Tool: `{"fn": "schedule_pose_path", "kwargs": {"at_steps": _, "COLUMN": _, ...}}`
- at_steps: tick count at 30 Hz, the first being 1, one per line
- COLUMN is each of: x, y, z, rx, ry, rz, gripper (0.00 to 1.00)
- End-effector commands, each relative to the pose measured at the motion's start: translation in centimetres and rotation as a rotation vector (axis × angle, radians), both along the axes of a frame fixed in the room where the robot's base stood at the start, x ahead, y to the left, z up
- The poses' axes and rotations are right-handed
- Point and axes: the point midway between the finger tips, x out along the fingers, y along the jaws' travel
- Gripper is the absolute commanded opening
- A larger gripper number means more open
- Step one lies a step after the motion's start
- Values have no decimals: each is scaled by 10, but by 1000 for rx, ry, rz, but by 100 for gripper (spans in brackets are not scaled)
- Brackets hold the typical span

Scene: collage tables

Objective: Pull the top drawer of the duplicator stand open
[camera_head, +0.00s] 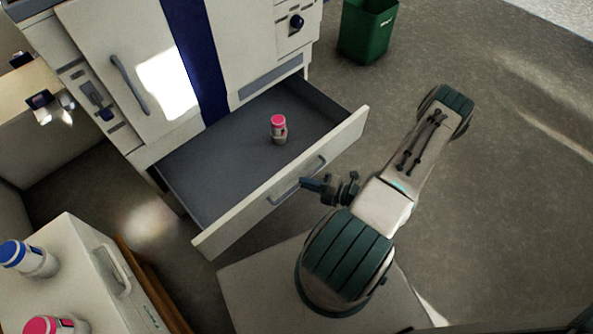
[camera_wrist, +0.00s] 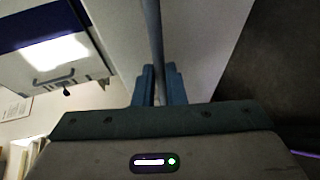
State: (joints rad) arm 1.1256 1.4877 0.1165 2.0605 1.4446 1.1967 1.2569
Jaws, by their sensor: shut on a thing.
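The white duplicator stand (camera_head: 190,140) is at the upper left in the head view. Its top drawer (camera_head: 215,165) is pulled well out, with a dark grey inside and a white front (camera_head: 345,130). A small bottle with a pink cap (camera_head: 279,130) stands upright in the drawer. My gripper (camera_head: 308,184) is at the grey bar handle (camera_head: 316,167) on the drawer front. In the wrist view its two blue-grey fingers (camera_wrist: 160,82) are closed on the handle bar (camera_wrist: 154,35). The fingers partly hide the handle in the head view.
A green bin (camera_head: 366,35) stands on the floor at the back. A white cabinet (camera_head: 75,255) at the lower left carries a blue-capped bottle (camera_head: 35,261) and a pink-capped bottle (camera_head: 50,326). The floor to the right is clear.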

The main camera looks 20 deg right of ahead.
Motion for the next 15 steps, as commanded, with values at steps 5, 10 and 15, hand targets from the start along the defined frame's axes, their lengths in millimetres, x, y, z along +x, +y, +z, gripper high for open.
{"fn": "schedule_pose_path", "kwargs": {"at_steps": 5, "x": -15, "y": -5, "z": 1, "rx": 1, "ry": -2, "rz": 1, "gripper": 0}}
{"fn": "schedule_pose_path", "kwargs": {"at_steps": 10, "x": -20, "y": -6, "z": 0, "rx": 0, "ry": -1, "rz": 2, "gripper": 0}}
{"fn": "schedule_pose_path", "kwargs": {"at_steps": 15, "x": -21, "y": -7, "z": 0, "rx": 0, "ry": -1, "rz": 1, "gripper": 0}}
